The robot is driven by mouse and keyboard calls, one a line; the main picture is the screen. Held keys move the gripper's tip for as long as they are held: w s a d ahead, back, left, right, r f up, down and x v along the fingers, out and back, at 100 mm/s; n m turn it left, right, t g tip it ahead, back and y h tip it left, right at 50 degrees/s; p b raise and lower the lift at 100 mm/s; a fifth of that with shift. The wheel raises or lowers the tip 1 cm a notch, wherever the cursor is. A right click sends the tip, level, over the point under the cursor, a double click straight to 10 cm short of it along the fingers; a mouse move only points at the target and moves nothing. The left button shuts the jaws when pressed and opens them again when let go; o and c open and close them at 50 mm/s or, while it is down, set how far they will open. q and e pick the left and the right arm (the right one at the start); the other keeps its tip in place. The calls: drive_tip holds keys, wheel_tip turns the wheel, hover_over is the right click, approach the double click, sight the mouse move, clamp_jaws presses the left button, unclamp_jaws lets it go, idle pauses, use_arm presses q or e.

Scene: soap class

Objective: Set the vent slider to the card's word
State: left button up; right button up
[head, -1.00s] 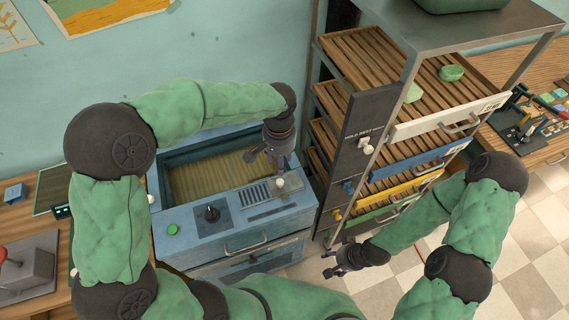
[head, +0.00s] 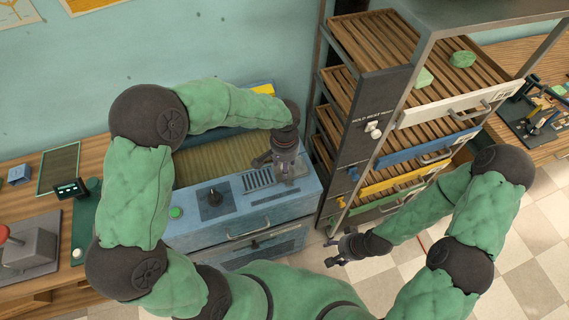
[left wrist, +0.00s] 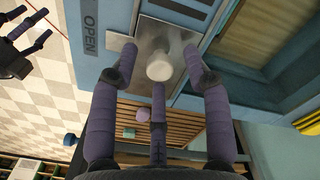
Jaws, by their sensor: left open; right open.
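The vent slider has a white round knob (left wrist: 160,67) on a metal plate (left wrist: 158,36) in the left wrist view. The word OPEN (left wrist: 90,27) is printed beside the plate. My left gripper (left wrist: 159,62) is open, its fingers spread around the knob with visible gaps at the sides. In the head view my left gripper (head: 284,167) is over the right part of the blue cabinet top (head: 235,200) and hides the knob. My right gripper (head: 343,248) is open and empty, low in front of the rack. I cannot make out the card's word.
The cabinet top also has slots (head: 258,179), a black dial (head: 213,197) and a green button (head: 175,212). The slatted rack (head: 400,100) stands close on the right; its dark panel has knobs. A small display (head: 71,189) stands on the left bench.

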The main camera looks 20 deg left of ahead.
use_arm(q)
clamp_jaws()
drive_tip(key=s+a, duration=0.2)
drive_tip(key=a, duration=0.1)
drive_tip(key=s+a, duration=0.2)
drive_tip(key=a, duration=0.1)
drive_tip(key=s+a, duration=0.2)
drive_tip(key=shift+a, duration=0.4)
drive_tip(key=shift+s+a, duration=0.15)
drive_tip(key=shift+a, duration=0.05)
unclamp_jaws()
drive_tip(key=shift+a, duration=0.15)
drive_tip(key=shift+r, duration=0.1)
